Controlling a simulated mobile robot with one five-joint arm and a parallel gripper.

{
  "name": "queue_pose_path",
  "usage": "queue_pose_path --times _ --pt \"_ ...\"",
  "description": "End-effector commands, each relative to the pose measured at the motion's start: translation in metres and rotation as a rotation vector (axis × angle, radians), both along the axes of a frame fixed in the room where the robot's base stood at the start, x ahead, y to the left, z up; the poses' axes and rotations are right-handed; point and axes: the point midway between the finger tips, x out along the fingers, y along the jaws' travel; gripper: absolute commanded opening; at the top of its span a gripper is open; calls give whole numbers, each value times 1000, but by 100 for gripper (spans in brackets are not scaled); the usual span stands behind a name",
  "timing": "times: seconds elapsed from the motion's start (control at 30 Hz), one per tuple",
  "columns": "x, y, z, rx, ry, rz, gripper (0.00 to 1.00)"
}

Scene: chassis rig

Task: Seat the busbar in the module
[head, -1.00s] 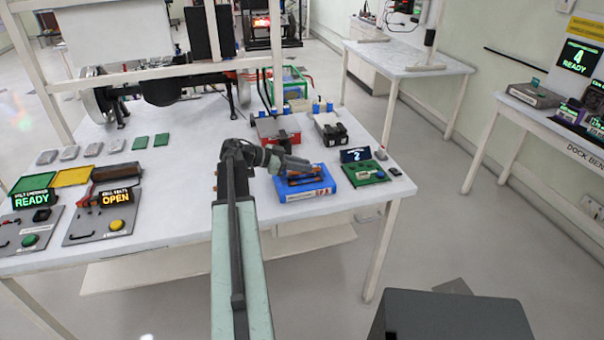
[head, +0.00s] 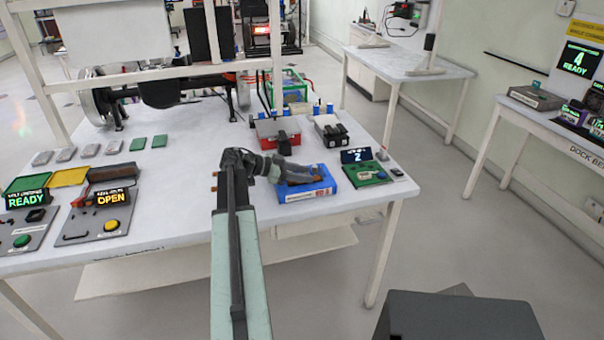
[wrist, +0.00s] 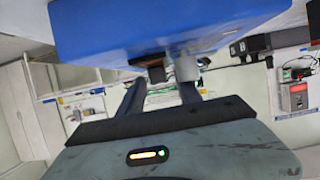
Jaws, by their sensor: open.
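A blue box-like unit (head: 300,194) lies near the table's front right edge. In the wrist view its blue side (wrist: 110,35) fills the top. My gripper (head: 308,173) is over this unit and hides much of its top. In the wrist view my gripper (wrist: 161,86) has its two dark fingers apart, with no object clearly held between them. A small brown strip (wrist: 148,62) shows beyond the fingertips against the blue; I cannot tell if it is the busbar. Which unit is the module is also unclear.
A green board (head: 372,179) with a small display stands right of the blue unit. A red unit (head: 266,130) and a grey one (head: 330,123) sit behind it. Panels reading READY and OPEN (head: 110,197) are at the left.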

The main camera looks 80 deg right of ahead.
Motion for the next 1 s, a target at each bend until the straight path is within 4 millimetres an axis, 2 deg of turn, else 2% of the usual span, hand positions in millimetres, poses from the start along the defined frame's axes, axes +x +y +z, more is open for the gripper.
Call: queue_pose_path --times 0.07,0.17,0.4,0.53,0.7,1.0 --pt "3 1 6 0 0 2 41" --pt "20 8 15 0 0 4 41" --pt "71 32 39 0 0 4 41" --pt "91 41 47 0 0 3 41" --pt "101 47 49 0 0 1 41" --pt "102 47 48 0 1 2 41"
